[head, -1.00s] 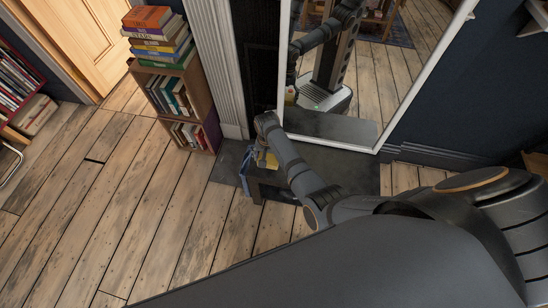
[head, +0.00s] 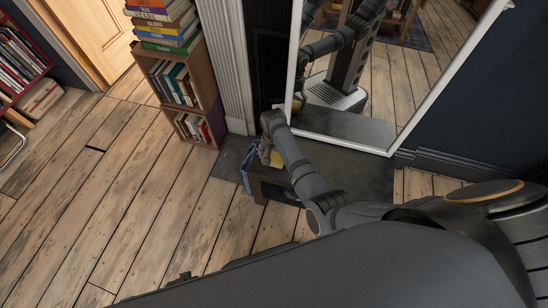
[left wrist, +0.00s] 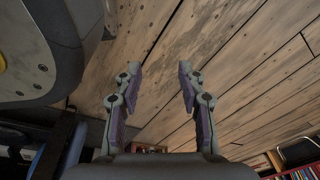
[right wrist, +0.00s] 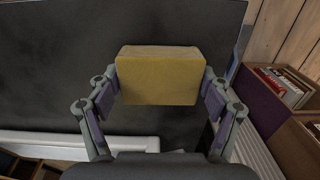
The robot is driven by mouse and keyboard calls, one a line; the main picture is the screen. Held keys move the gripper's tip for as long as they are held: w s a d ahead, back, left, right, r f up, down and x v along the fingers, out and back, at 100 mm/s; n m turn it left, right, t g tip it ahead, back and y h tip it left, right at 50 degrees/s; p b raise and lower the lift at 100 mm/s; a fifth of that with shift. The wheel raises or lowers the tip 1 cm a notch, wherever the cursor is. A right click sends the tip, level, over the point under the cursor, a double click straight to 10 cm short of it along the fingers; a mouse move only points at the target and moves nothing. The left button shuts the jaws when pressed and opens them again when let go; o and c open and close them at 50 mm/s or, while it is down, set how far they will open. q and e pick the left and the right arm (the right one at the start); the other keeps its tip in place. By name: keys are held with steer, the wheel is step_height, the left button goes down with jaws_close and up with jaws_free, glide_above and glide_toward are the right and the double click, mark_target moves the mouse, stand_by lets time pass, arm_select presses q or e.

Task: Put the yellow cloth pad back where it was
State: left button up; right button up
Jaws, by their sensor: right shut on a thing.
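The yellow cloth pad (right wrist: 158,78) is a thick yellow block between the fingers of my right gripper (right wrist: 158,92) in the right wrist view. My right gripper is shut on it and holds it over a dark flat surface (right wrist: 50,60). In the head view a bit of the pad's yellow (head: 276,159) shows beside my right wrist, which hides most of the gripper. I cannot tell the gap between pad and surface. My left gripper (left wrist: 158,78) is open and empty above the wooden floor.
A small bookcase (head: 205,75) with stacked books (head: 165,30) stands left of the white fireplace trim. A white-framed mirror (head: 345,142) behind my right arm reflects me. A low dark stand (head: 268,188) with something blue (head: 247,172) is near my right wrist. The floor at left (head: 110,190) is clear.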

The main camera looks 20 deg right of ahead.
mark_target(273, 157)
steer(key=shift+f, duration=0.15)
arm_select(q)
steer(key=shift+w, duration=0.15)
arm_select(e)
steer(key=o, duration=1.3)
steer(key=shift+r, duration=0.25)
arm_select(q)
steer(key=s+p, duration=0.3)
steer(key=s, duration=0.3)
steer(key=shift+s+p, duration=0.3)
steer(key=shift+s, duration=0.05)
arm_select(e)
step_height(273, 157, up, 12)
arm_select(q)
steer(key=shift+f, duration=0.1)
arm_select(e)
steer(key=shift+f, duration=0.1)
